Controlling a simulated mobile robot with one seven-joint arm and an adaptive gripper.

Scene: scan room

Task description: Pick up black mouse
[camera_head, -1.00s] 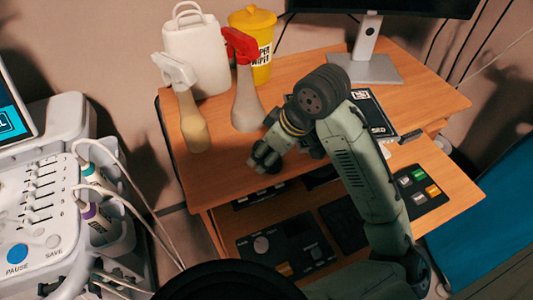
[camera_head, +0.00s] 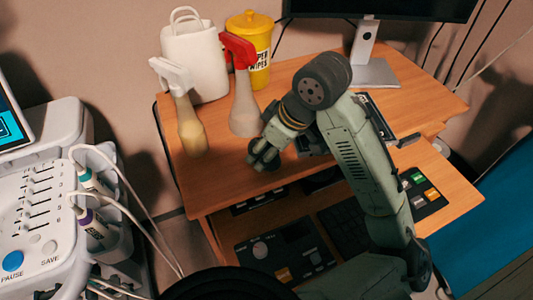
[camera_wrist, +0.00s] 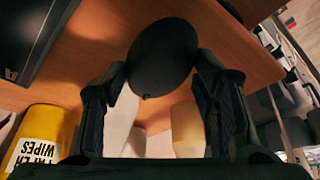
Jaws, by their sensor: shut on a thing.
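The black mouse (camera_wrist: 163,55) shows in the wrist view as a dark rounded shape between my two fingertips. My gripper (camera_wrist: 160,85) is shut on it, with a finger touching it on each side. In the head view my gripper (camera_head: 264,156) is over the front part of the wooden desk (camera_head: 220,180), in front of the spray bottles.
A white container (camera_head: 196,60) and yellow wipes tub (camera_head: 257,70) stand at the back. A monitor stand (camera_head: 370,65) is at right. A control panel (camera_head: 285,250) lies on the lower shelf.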

